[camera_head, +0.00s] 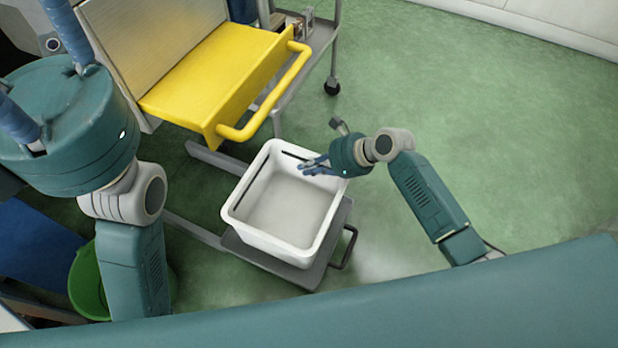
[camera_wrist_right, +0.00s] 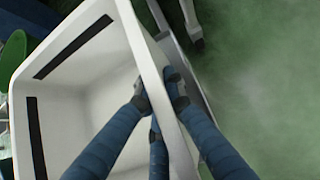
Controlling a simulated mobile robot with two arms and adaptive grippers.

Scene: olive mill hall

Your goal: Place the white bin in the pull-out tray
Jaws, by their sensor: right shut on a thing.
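The white bin (camera_head: 284,242) is open-topped and empty, with dark slots in its walls. It is upright in the head view, over a grey pull-out tray (camera_head: 333,262) with a dark handle at its right end. I cannot tell whether the bin rests fully on the tray. My right gripper (camera_head: 307,168) is shut on the bin's far right rim. In the right wrist view its blue fingers (camera_wrist_right: 160,98) straddle the rim of the bin (camera_wrist_right: 95,95).
A yellow drawer (camera_head: 222,75) with a yellow handle sticks out behind the bin. A grey wheeled cart (camera_head: 322,38) stands beyond it. A green bucket (camera_head: 87,283) is at the lower left. The green floor on the right is clear.

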